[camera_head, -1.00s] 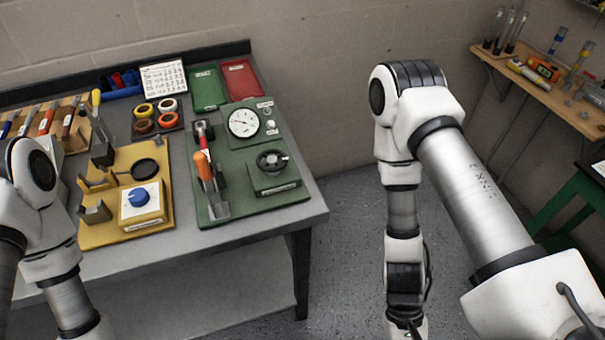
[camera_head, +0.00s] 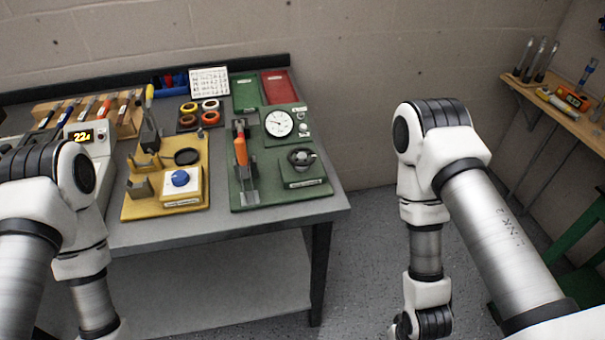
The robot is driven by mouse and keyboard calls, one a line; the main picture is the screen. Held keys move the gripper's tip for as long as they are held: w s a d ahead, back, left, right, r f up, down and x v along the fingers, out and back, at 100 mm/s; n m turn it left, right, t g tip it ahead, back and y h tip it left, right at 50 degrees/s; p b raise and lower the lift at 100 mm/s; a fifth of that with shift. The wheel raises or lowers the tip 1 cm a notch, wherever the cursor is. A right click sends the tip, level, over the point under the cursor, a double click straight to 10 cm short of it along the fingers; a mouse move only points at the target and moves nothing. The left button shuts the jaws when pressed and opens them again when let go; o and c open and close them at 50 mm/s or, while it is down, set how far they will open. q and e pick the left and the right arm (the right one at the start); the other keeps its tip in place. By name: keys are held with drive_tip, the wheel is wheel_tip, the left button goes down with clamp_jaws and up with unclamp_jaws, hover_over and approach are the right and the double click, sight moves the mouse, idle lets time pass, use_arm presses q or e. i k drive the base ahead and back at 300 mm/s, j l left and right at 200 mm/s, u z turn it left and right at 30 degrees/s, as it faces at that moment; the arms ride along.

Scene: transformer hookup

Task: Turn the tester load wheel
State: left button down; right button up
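The load wheel (camera_head: 301,158) is a dark round handwheel on a green block at the right of the green tester board (camera_head: 243,199). A white dial gauge (camera_head: 278,123) with a black needle sits behind it. Nothing of mine touches the wheel. My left arm is at the left and my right arm at the right of the bench, both bent downward. Both grippers are below the picture, so their fingers are hidden.
A yellow board (camera_head: 130,209) with a blue knob (camera_head: 180,178) lies left of the tester. Tape rolls (camera_head: 210,117), a red tray (camera_head: 279,87) and a green tray (camera_head: 246,93) lie behind. A wooden shelf (camera_head: 560,108) is at the right. Floor is open between bench and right arm.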

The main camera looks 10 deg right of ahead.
sight(301, 160)
drive_tip(key=k+j, duration=0.15)
drive_tip(key=k, duration=0.3)
drive_tip(key=k+j, duration=0.1)
drive_tip(key=k, duration=0.35)
